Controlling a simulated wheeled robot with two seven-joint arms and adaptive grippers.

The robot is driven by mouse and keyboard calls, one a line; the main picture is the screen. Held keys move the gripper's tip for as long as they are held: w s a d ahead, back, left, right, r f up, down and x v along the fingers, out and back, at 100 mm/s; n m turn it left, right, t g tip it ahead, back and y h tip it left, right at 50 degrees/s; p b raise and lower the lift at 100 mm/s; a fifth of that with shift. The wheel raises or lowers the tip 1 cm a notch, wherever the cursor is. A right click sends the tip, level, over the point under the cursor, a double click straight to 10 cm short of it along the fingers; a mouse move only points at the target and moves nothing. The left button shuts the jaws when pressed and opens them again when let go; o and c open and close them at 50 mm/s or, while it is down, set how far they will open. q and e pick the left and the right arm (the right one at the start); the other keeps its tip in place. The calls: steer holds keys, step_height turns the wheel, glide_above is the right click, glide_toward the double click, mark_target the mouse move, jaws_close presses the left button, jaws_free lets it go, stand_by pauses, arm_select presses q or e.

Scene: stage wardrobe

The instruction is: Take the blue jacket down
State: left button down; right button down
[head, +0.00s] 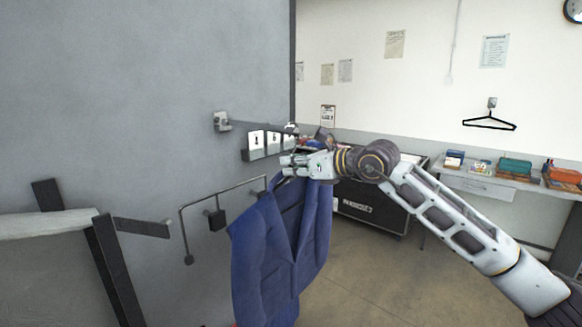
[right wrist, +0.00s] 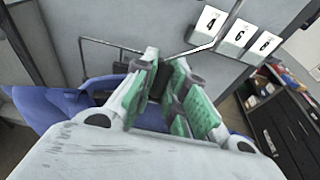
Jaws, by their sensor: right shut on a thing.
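The blue jacket (head: 282,245) hangs upright at the left of the middle in the head view, its top just below my right gripper (head: 295,165). My right gripper is shut at the top of the jacket; whether its fingers pinch the cloth or a hanger is hidden. In the right wrist view, the green-padded fingers (right wrist: 174,95) are close together, and the blue cloth (right wrist: 62,105) spreads behind and below them. A thin dark wall rail (head: 225,191) ends close to the jacket's top; whether they touch is unclear. My left gripper is not in view.
A grey wall (head: 130,110) stands close on the left, with a bracket (head: 221,121) and white lettered cards (head: 256,139). A dark case (head: 370,210) stands behind the jacket. An empty black hanger (head: 489,122) hangs above a shelf (head: 475,184) at right. The floor (head: 400,285) is open.

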steer(key=s+d+b, duration=0.4)
steer(key=d, duration=0.2)
steer(key=shift+s, duration=0.2)
stand_by(1.7)
stand_by(0.8)
